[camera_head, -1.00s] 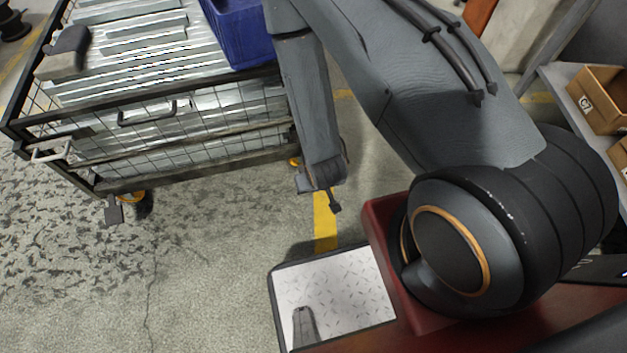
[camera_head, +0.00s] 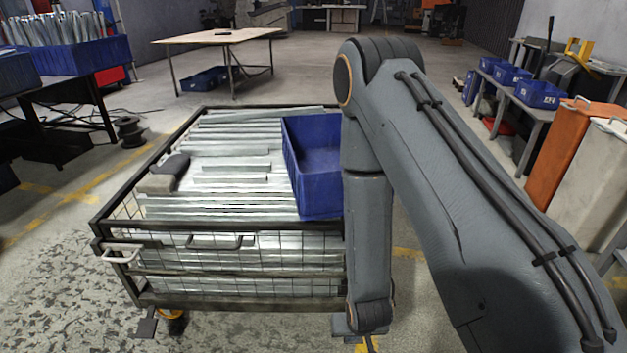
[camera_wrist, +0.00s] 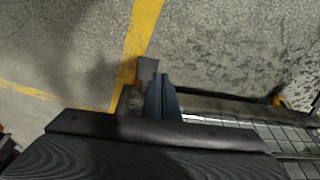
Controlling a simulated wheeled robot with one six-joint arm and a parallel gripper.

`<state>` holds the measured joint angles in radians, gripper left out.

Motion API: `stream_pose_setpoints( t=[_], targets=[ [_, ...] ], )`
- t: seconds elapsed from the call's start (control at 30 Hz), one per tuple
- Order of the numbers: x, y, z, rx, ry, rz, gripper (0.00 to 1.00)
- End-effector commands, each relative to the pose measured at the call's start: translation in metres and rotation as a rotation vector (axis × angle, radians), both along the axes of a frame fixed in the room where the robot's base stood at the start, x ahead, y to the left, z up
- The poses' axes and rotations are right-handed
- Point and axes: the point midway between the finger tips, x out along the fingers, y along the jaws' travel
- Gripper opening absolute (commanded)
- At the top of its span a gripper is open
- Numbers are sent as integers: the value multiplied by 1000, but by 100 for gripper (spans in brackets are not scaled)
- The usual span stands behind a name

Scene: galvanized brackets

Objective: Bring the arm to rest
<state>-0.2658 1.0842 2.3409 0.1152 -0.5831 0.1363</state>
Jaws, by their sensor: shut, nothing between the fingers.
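My arm rises on the right of the head view, bends at the elbow and hangs straight down beside the cart's front right corner. My gripper (camera_wrist: 153,84) shows in the wrist view, pointing at the floor, with its fingers shut and nothing between them. In the head view the wrist end is low in the picture, and the fingers are cut off or too small to make out.
A mesh cart (camera_head: 235,262) stands left of the arm, close to it, holding metal strips, a blue bin (camera_head: 312,165) and a grey-black object (camera_head: 165,174). A table (camera_head: 218,37) stands behind. Orange (camera_head: 572,150) and pale cabinets stand right. Floor left is open.

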Motion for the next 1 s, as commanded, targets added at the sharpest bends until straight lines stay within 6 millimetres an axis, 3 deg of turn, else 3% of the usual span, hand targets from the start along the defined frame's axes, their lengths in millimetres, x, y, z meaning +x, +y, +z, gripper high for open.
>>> stream_pose_setpoints(
  t=[0.03,0.17,0.47,0.77,1.0],
  targets=[
    [9,6,20,4,1,10,0],
    [19,19,62,9,30,38,0],
    [19,41,164,15,98,108,0],
    [-10,52,263,15,163,183,0],
    [-52,50,334,9,213,246,0]
  ],
)
